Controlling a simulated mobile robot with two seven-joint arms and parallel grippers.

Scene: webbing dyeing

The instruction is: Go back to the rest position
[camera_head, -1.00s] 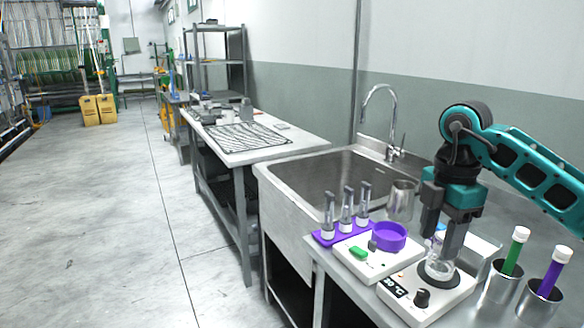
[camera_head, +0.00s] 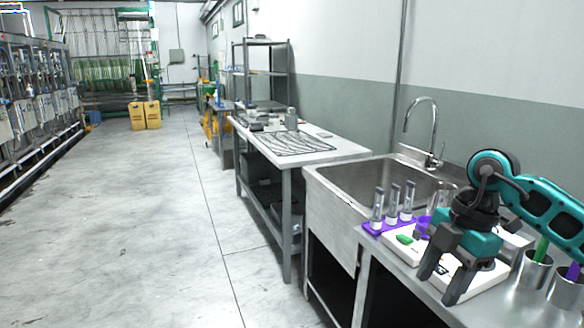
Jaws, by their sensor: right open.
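My right gripper (camera_head: 444,283) comes in from the right on its teal and black arm. Its two dark fingers are spread apart with nothing between them. It hangs in front of the steel counter, over the white devices as seen from here. It hides most of the white hot plate (camera_head: 490,276) behind it, and the small glass flask there cannot be made out. My left gripper is not in view.
A purple rack (camera_head: 374,230) with grey-topped vials and a white scale (camera_head: 400,245) stand left of the gripper. Metal cups (camera_head: 533,271) with green and purple tubes stand right. A sink (camera_head: 350,181) lies behind. The floor at left is clear.

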